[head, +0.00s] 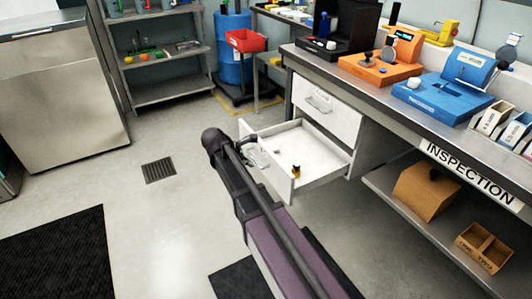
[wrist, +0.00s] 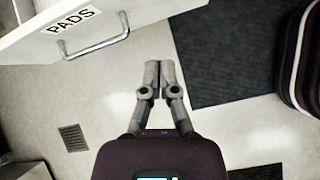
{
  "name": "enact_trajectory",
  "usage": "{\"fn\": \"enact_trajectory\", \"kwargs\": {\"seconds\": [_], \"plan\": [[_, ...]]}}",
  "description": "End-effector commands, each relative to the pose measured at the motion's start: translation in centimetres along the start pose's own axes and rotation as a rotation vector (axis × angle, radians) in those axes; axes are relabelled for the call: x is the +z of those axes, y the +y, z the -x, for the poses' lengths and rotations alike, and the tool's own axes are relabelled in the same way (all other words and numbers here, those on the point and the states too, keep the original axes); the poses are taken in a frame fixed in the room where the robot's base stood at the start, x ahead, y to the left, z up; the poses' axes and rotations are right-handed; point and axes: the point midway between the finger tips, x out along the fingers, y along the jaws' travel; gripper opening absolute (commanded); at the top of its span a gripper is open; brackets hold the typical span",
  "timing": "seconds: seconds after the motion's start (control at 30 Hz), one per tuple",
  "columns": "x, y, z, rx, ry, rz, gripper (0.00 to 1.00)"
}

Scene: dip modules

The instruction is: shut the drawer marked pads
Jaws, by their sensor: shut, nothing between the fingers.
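The drawer marked PADS (wrist: 30,43) shows its white front, label and metal bar handle (wrist: 95,42) at the upper left of the wrist view. In the head view the same drawer (head: 325,163) is pulled out under the bench, below a closed drawer. A small yellow and dark item (head: 296,171) is at its front end. My gripper (wrist: 160,66) is shut and empty, with its fingertips to the right of the handle and apart from it in the wrist view. In the head view my arm crosses in front of the drawer and hides part of its front.
The closed upper drawer (head: 326,110) is directly above. The bench (head: 430,125) carries orange and blue devices, with a lower shelf (head: 415,215) holding cardboard boxes. Dark mats (head: 60,255) and a floor drain (head: 159,170) lie on open floor to the left.

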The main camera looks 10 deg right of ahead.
Motion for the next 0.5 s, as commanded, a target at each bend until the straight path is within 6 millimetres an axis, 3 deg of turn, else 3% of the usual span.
{"fn": "enact_trajectory", "kwargs": {"seconds": [0.03, 0.2, 0.5], "plan": [[-0.1, 1.4, 1.1, 0.014, -0.026, 0.065, 0.0], [-0.5, 3.4, 2.8, 0.039, -0.091, 0.221, 0.0], [-0.7, 3.8, 3.4, 0.047, -0.115, 0.278, 0.0]]}}
